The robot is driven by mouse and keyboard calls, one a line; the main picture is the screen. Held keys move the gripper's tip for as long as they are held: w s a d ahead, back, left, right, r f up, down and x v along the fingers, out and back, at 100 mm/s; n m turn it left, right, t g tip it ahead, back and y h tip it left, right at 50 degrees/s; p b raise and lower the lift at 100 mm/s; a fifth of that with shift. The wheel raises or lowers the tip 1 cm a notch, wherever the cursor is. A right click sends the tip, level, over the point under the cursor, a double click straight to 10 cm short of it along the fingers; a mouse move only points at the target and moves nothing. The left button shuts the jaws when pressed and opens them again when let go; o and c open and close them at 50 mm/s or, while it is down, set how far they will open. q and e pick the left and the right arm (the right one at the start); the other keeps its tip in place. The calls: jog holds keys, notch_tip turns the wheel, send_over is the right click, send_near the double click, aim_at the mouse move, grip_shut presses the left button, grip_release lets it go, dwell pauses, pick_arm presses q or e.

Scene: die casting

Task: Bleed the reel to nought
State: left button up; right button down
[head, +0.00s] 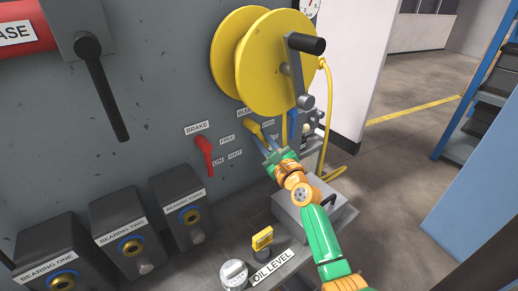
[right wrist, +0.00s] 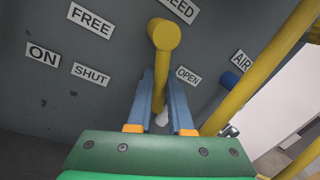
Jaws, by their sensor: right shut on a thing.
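The yellow reel (head: 262,72) with its dark-handled crank (head: 306,45) is mounted on the grey machine wall. Below it, a yellow bleed lever (head: 253,127) sits under the partly hidden BLEED label; it also shows in the right wrist view (right wrist: 164,36), hanging down between the SHUT (right wrist: 90,74) and OPEN (right wrist: 188,76) labels. My right gripper (head: 266,146) is shut on this lever, with a blue finger on each side of it in the right wrist view (right wrist: 160,98). A gauge (head: 310,5) is cut off at the top edge, its reading unclear. My left gripper is out of view.
A red brake lever (head: 205,156) is left of my gripper. A yellow hose (head: 328,88) hangs from the reel on the right. Bearing boxes (head: 128,226) stand lower left. A grey box (head: 325,212) is beside my right arm. A blue shelf (head: 470,118) stands far right.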

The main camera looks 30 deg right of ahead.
jog(key=n+b, duration=0.1)
jog(key=d+n+b, duration=0.1)
jog(key=n, duration=0.1)
jog(key=shift+r+t+y, duration=0.15)
jog(key=shift+t+y, duration=0.15)
jog(key=n+b, duration=0.1)
jog(key=d+r+n+b, duration=0.1)
jog(key=n, duration=0.1)
jog(key=shift+w+y, duration=0.1)
jog(key=shift+y, duration=0.2)
jog(key=n+b, duration=0.1)
jog(key=r+n+b, duration=0.1)
jog(key=n+b, duration=0.1)
jog(key=shift+d+r+n+t+y, duration=0.2)
jog(key=shift+d+n+t+y, duration=0.1)
jog(key=shift+y, duration=0.1)
jog(key=shift+r+n+y+b, duration=0.4)
jog(key=shift+r+n+b, duration=0.15)
jog(key=shift+n, duration=0.55)
jog(key=shift+d+r, duration=0.1)
jog(key=shift+r, duration=0.05)
jog(key=c, duration=1)
grip_release()
jog(key=shift+w, duration=0.1)
jog(key=shift+c, duration=0.2)
jog(key=shift+o, duration=1)
jog(key=shift+w+f, duration=0.1)
jog(key=shift+f, duration=0.1)
jog(key=v, duration=0.7)
jog(key=shift+b, duration=0.45)
